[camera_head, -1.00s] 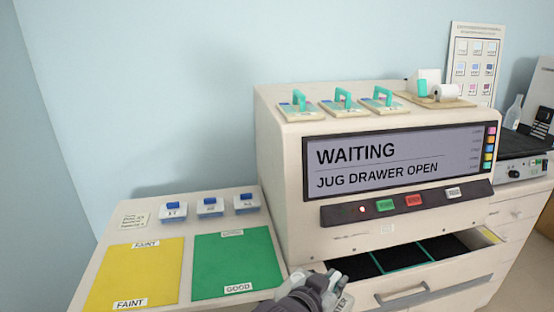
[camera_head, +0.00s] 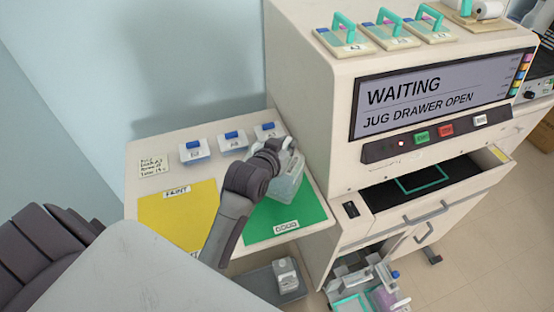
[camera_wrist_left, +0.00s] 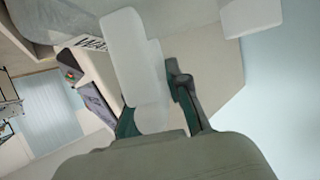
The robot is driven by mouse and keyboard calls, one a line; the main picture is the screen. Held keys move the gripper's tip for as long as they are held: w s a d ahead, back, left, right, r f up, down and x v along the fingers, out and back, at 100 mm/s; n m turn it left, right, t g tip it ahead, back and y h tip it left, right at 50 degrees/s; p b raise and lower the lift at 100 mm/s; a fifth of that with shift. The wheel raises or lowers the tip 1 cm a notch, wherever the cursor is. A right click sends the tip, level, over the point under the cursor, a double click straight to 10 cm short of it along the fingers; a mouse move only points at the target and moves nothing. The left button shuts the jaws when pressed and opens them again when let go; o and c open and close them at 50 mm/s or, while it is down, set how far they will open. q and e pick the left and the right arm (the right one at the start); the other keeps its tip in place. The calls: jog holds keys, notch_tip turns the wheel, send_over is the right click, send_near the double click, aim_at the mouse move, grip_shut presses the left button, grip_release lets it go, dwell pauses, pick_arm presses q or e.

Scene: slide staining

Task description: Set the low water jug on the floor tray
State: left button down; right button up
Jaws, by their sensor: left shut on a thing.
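My left gripper (camera_head: 284,150) is shut on the handle of a pale translucent water jug (camera_head: 286,186). The jug hangs below the gripper and appears in front of the green mat; I cannot tell its height above it. In the left wrist view the jug's handle (camera_wrist_left: 135,60) fills the space between the fingers, and part of a label shows. The grey floor tray (camera_head: 262,286) lies low on the floor beside the bench, with another whitish jug (camera_head: 286,275) on its right part. My right gripper is not in view.
The green mat (camera_head: 262,232) and yellow mat (camera_head: 165,212) lie on the side bench. The stainer (camera_head: 340,40) stands to the right, with its screen reading "JUG DRAWER OPEN". Its low jug drawer (camera_head: 345,303) is out, holding several containers. The left part of the tray is bare.

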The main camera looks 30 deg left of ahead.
pick_arm(q)
jog(key=shift+f, duration=0.9)
notch_tip(320, 180, down, 4)
jog(key=shift+a+f, duration=0.1)
jog(key=c, duration=1.2)
grip_release()
jog(key=shift+o, duration=0.3)
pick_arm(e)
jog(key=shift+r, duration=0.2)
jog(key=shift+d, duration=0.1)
